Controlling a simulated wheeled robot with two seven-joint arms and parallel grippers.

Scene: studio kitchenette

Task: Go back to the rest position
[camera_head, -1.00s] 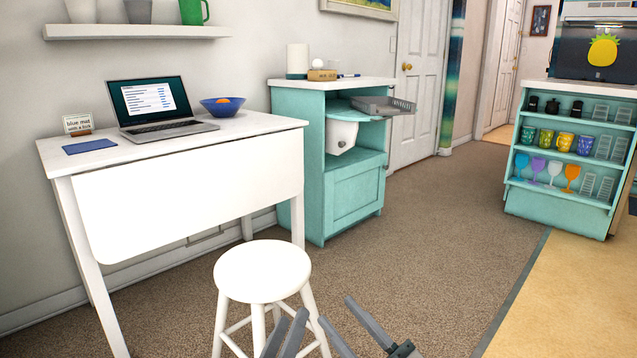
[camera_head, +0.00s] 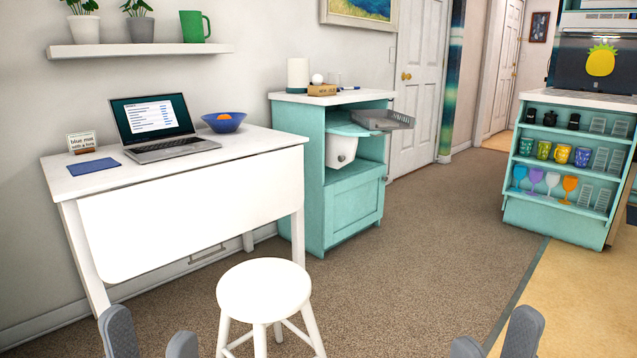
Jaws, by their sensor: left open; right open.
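My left gripper (camera_head: 150,338) shows at the bottom left edge, in front of the white desk, with its two grey fingers apart and nothing between them. My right gripper (camera_head: 496,340) shows at the bottom right edge over the floor, also open and empty. Only the finger ends of both are in view; the rest of each arm is below the frame. The two grippers are wide apart, on either side of the white stool.
The white stool (camera_head: 264,290) stands between my grippers. The white desk (camera_head: 190,215) holds a laptop (camera_head: 152,128), a blue bowl (camera_head: 223,122) and a blue mat (camera_head: 94,167). A teal cabinet (camera_head: 352,215) and teal shelf unit (camera_head: 560,215) stand farther back. Carpet (camera_head: 430,240) between them is clear.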

